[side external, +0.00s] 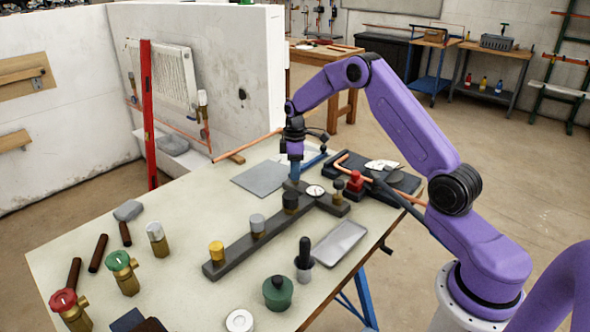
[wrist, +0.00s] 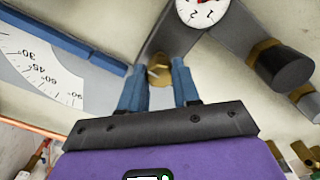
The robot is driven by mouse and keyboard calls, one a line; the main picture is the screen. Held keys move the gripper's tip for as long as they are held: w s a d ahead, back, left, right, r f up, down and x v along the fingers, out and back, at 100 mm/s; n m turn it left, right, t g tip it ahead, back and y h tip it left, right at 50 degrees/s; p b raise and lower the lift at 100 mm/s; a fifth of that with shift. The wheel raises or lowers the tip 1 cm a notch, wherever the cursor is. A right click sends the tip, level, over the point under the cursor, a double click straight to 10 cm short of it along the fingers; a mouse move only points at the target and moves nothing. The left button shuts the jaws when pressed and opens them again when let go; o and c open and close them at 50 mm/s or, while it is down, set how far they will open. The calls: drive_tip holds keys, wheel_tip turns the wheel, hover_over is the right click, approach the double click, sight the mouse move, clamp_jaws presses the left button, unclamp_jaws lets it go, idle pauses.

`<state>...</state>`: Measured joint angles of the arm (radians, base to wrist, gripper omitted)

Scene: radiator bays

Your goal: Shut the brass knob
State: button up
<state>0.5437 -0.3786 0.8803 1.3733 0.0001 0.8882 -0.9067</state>
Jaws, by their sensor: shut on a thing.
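A dark T-shaped manifold bar (side external: 236,245) lies on the pale bench, with a row of knobs along it. A yellow brass knob (side external: 216,251) stands upright near its front end, well apart from my gripper. My gripper (side external: 295,178) points down at the bar's far end, its blue fingers at the bar. In the wrist view, my gripper (wrist: 159,72) is shut on a small brass-coloured fitting (wrist: 159,69) on the bar. The fingers hide the fitting in the side view, and its full shape cannot be made out.
Beside the fingers are a round dial (side external: 315,191), a black knob (side external: 291,201) and a red knob (side external: 355,181). A silver knob (side external: 257,223) is further forward. A copper pipe (side external: 350,172) and a grey tray (side external: 339,242) lie to the right. Loose valves (side external: 123,272) stand front left.

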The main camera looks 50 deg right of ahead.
drive_tip(key=m, duration=0.4)
drive_tip(key=shift+m, duration=0.3)
drive_tip(key=m, duration=0.9)
drive_tip(key=shift+m, duration=1.8)
drive_tip(key=o, duration=1.1)
drive_tip(key=shift+c, duration=0.2)
drive_tip(key=shift+r, duration=0.15)
wheel_tip(320, 180, up, 17)
drive_tip(key=shift+r, duration=0.1)
